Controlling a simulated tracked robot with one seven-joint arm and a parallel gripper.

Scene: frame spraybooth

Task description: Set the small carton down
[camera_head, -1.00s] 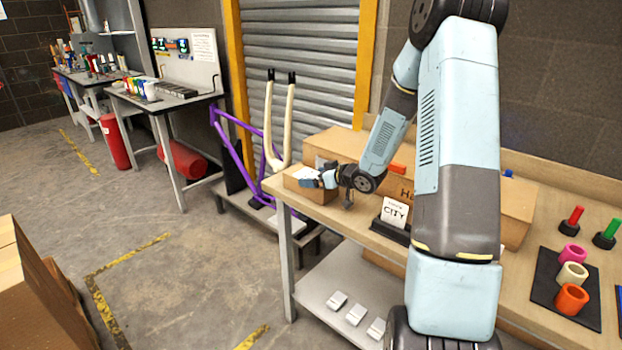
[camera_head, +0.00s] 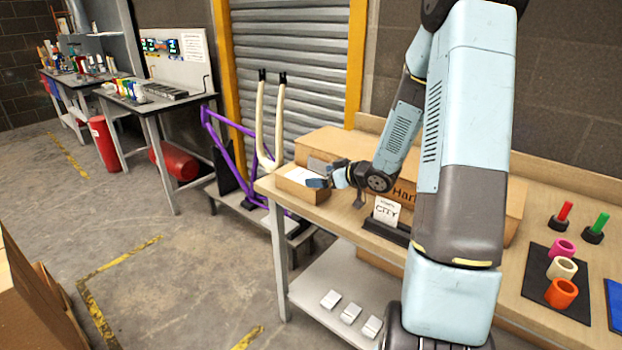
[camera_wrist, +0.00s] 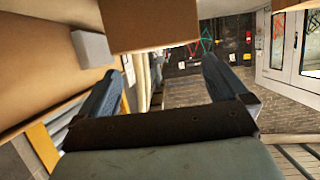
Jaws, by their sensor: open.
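The small carton (camera_head: 298,190) is a brown box with a pale label on top. It rests on the left end of the wooden bench top (camera_head: 505,290), close to the front edge. My gripper (camera_head: 317,182) is at its right side, with the near finger overlapping the carton in the head view. In the wrist view the jaws of my gripper (camera_wrist: 165,80) are spread and empty, and a brown carton face (camera_wrist: 150,25) shows at the top, past the fingers. I cannot tell whether a finger touches the carton.
A long large carton (camera_head: 404,192) lies behind my gripper. A card in a dark holder (camera_head: 387,211) stands to the right. Coloured rings sit on a black mat (camera_head: 540,288) further right. A purple bicycle frame (camera_head: 227,150) stands left of the bench.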

